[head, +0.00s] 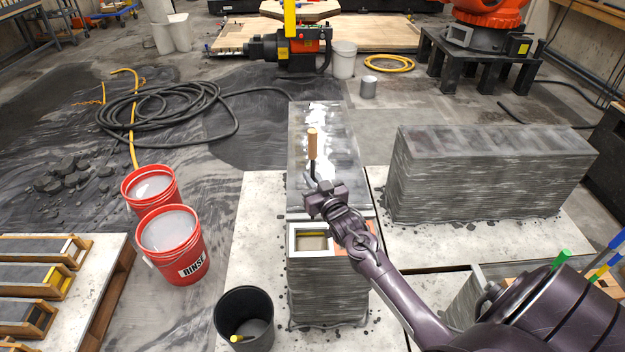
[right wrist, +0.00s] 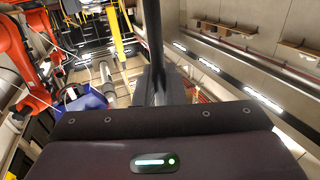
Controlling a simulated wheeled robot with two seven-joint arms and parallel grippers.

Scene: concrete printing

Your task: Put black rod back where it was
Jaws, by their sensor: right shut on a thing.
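My right gripper (head: 315,188) is shut on a black rod, which stands up from between the fingers in the right wrist view (right wrist: 153,45). Its upper end is cut off there. In the head view a short dark shaft (head: 313,168) with a wood-coloured handle (head: 312,143) shows just above the gripper. I cannot tell whether this is the held rod or a separate tool behind it. The gripper is over the long grey layered block (head: 330,290), near a white-rimmed opening (head: 291,243) in its top. My left gripper is not in view.
Two red buckets (head: 172,232) (head: 150,186) and a black bucket (head: 243,310) stand left of the block. Another layered block (head: 490,170) is at the right. Green-, blue- and yellow-ended handles (head: 560,259) stick up near my arm. A black hose (head: 165,105) lies on the floor.

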